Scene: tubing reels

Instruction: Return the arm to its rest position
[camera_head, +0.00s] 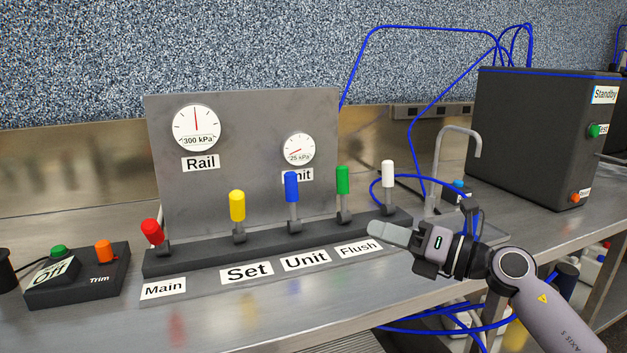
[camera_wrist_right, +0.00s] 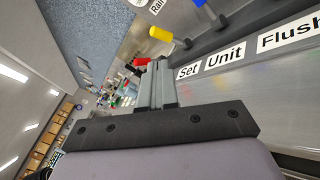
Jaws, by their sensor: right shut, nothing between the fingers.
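My right gripper (camera_head: 388,236) is shut and empty. It hangs in front of the lever panel, near the Flush label (camera_head: 358,248) and below the green lever (camera_head: 343,181) and white lever (camera_head: 388,174). In the right wrist view its closed fingers (camera_wrist_right: 157,85) point towards the red and yellow levers. My right arm comes in from the lower right. My left gripper is not in view. The red lever (camera_head: 152,232) leans forward and lower than the others. The yellow lever (camera_head: 237,206), blue lever (camera_head: 292,187), green and white levers stand up.
A steel bench (camera_head: 245,310) bears the panel (camera_head: 240,120) with Rail and Unit gauges. A button box (camera_head: 75,285) stands at the left. A dark box (camera_head: 540,140) with a Standby label stands at the right. Blue tubing (camera_head: 425,23) loops behind and beside a bent metal pipe (camera_head: 460,129).

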